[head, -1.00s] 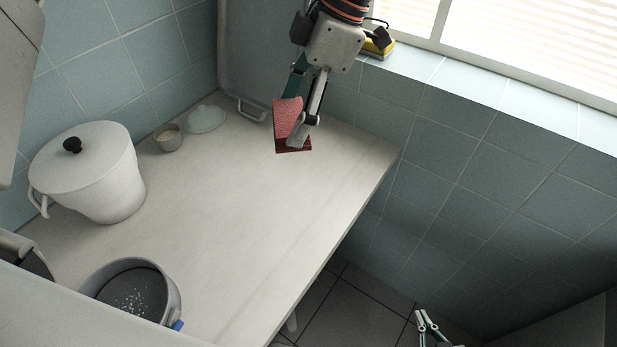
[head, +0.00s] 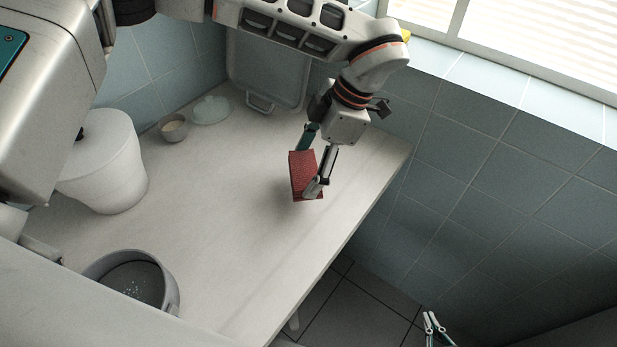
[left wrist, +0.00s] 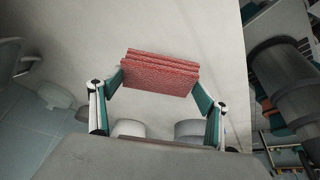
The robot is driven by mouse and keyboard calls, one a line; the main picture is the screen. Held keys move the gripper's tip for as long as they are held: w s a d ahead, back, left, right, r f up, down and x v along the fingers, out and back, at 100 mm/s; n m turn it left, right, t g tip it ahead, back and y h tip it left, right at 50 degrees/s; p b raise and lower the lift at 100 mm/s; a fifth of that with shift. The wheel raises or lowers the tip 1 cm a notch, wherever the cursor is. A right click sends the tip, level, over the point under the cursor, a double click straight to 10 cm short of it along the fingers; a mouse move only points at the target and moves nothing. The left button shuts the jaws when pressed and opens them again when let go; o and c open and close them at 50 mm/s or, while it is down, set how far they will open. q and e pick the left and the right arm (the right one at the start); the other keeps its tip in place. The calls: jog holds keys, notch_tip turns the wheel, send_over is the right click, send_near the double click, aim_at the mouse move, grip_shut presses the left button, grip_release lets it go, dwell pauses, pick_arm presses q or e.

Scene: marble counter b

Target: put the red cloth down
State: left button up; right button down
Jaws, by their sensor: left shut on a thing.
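The red cloth (head: 302,174) is a folded, block-shaped bundle over the right part of the pale counter (head: 225,220). My left gripper (head: 309,165) is shut on it, with one finger on each side. The cloth appears to hang above the counter, with a soft shadow near it; the exact gap is hard to tell. In the left wrist view the cloth (left wrist: 160,74) sits between the fingertips, its folded layers showing. My right gripper (head: 432,322) shows only in part at the bottom right, low beside the counter; its opening is unclear.
A white lidded pot (head: 108,165), a small bowl (head: 174,131) and a glass lid (head: 212,109) stand at the left and back. A grey pan (head: 165,285) is at the front left. A tray (head: 265,75) leans at the back. The counter's middle is clear.

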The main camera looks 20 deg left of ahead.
aim_at(308, 179)
pick_arm(q)
notch_tip(308, 179, down, 4)
jog(key=shift+f, duration=0.15)
dwell(0.3)
jog(key=o, duration=1)
jog(key=shift+f, duration=0.1)
jog(key=v, duration=1.2)
jog(key=shift+s, duration=0.15)
